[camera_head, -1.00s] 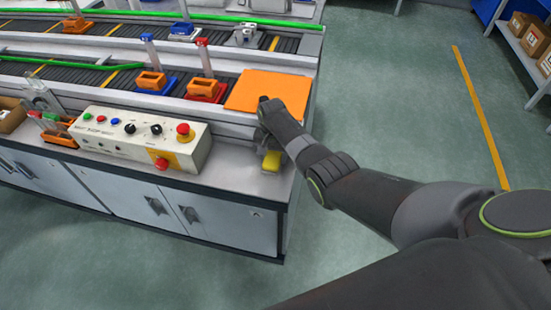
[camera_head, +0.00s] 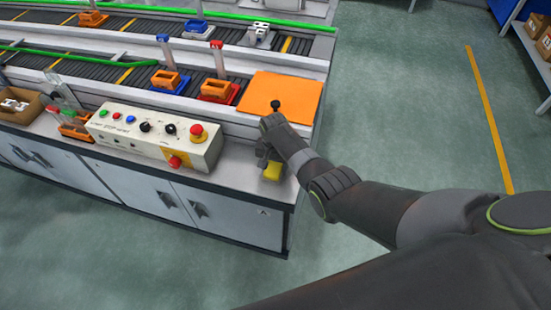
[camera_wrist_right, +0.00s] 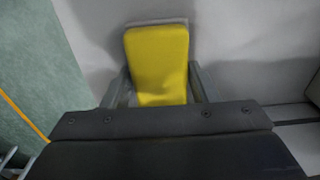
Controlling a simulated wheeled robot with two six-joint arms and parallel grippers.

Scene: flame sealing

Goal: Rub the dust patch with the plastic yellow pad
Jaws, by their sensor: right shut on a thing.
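The yellow pad (camera_head: 273,170) is at the right end of the grey counter (camera_head: 235,178), just right of the control box. In the right wrist view the yellow pad (camera_wrist_right: 158,62) lies between the two fingers of my right gripper (camera_wrist_right: 160,88), which is shut on it. The pad is at or close to the counter surface; I cannot tell if it touches. In the head view my right gripper (camera_head: 268,160) is partly hidden by its own wrist. I cannot make out a dust patch; the surface under the pad is hidden. My left gripper is not in view.
A white control box (camera_head: 150,137) with buttons stands left of the pad. An orange sheet (camera_head: 282,97) lies behind my right wrist. Red (camera_head: 216,90) and blue (camera_head: 167,82) fixtures stand along the conveyor. The counter's right edge is close to the gripper, with open floor beyond.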

